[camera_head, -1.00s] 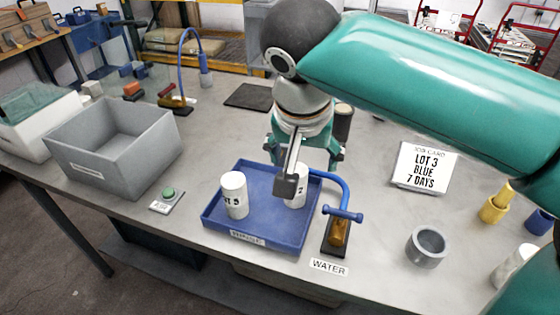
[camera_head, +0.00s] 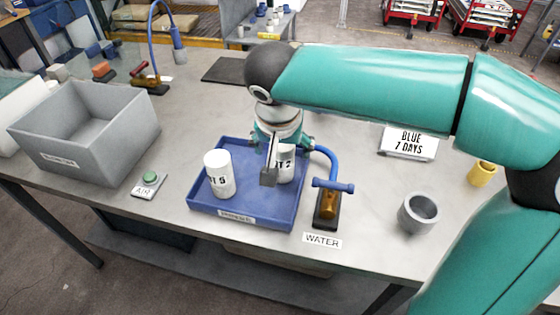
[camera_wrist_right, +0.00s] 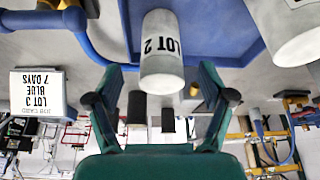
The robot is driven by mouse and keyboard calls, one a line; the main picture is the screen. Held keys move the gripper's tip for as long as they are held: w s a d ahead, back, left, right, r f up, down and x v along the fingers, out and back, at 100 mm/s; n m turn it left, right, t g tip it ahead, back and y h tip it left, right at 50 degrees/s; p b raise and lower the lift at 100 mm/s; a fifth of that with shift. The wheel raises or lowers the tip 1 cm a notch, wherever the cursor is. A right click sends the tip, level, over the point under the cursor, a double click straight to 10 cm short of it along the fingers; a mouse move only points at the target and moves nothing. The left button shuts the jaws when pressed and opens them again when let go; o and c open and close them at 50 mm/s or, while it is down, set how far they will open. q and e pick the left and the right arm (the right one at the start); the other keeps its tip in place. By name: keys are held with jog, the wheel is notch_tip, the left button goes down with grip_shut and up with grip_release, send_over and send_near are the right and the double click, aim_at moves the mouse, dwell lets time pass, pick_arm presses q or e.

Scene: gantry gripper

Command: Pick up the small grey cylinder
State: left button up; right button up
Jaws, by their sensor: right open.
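A light grey-white cylinder marked "LOT 2" (camera_head: 286,168) stands in the blue tray (camera_head: 246,220), partly hidden by my arm's hardware. It also shows in the right wrist view (camera_wrist_right: 162,55), ahead of and between the open fingers. My right gripper (camera_head: 285,150) is open and empty at the cylinder's far side; I cannot tell whether it touches. A similar cylinder (camera_head: 219,173), its label partly readable, stands at the tray's left. A short, hollow grey cylinder (camera_head: 418,213) sits on the table at the right, away from the gripper. My left gripper is not in view.
A blue-handled water tap (camera_head: 328,205) stands just right of the tray. A grey bin (camera_head: 85,135) and a green button (camera_head: 149,178) are at the left. A job card (camera_head: 408,142) and a yellow piece (camera_head: 482,173) are at the right. The table around the hollow cylinder is clear.

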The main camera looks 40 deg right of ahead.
jog(key=x, duration=0.5)
jog(key=shift+w, duration=0.1)
jog(key=shift+r, duration=0.1)
grip_shut()
